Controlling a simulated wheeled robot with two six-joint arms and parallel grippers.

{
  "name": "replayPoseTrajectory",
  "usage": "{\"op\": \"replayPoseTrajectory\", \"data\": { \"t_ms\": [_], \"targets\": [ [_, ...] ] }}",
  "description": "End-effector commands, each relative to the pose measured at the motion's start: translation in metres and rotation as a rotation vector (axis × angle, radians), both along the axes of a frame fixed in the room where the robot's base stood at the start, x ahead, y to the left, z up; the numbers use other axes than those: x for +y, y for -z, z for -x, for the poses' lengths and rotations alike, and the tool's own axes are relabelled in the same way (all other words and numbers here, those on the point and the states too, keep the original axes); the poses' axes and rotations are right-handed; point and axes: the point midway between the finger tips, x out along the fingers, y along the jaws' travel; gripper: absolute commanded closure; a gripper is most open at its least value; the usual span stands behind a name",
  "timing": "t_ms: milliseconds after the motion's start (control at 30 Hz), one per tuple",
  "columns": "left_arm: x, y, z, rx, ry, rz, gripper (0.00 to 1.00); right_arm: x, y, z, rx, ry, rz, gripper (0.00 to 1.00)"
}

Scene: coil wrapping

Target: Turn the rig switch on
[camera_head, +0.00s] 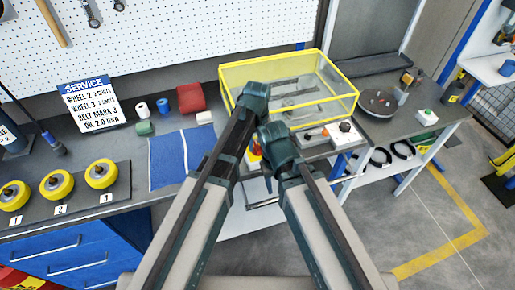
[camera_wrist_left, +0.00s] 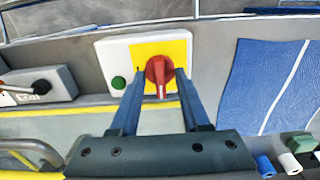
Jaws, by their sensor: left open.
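The rig switch is a red rotary knob (camera_wrist_left: 158,70) on a yellow plate of a white box (camera_wrist_left: 112,52), with a dark green round button or lamp (camera_wrist_left: 118,82) beside it. The knob's white mark points down in the left wrist view. My left gripper (camera_wrist_left: 160,78) is open, with one blue finger on each side of the knob; I cannot tell whether they touch it. In the head view, only a bit of the red and yellow switch (camera_head: 254,150) shows between my arms. My right arm reaches in there too, but its gripper is hidden.
A yellow-framed clear enclosure (camera_head: 342,93) stands behind the switch. A box with a black knob (camera_head: 345,127) is to its right. A blue mat (camera_head: 170,160) and yellow wheels (camera_head: 101,173) lie on the bench at left.

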Motion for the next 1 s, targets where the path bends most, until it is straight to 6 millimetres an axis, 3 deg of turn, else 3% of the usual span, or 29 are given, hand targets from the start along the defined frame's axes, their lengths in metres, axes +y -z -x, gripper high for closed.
{"op": "replayPoseTrajectory", "data": {
  "t_ms": [233, 500, 1000],
  "targets": [
    [0.0000, -0.0001, 0.0000, 0.000, 0.000, 0.000, 0.54, 0.0000, -0.0001, 0.0000, 0.000, 0.000, 0.000, 0.50],
    [0.0000, 0.0000, 0.0000, 0.000, 0.000, 0.000, 1.00, 0.0000, 0.0000, 0.0000, 0.000, 0.000, 0.000, 0.50],
    [0.0000, 0.0001, 0.0001, 0.000, 0.044, 0.000, 1.00, 0.0000, 0.0001, 0.0000, 0.000, 0.000, 0.000, 0.50]
  ]
}}
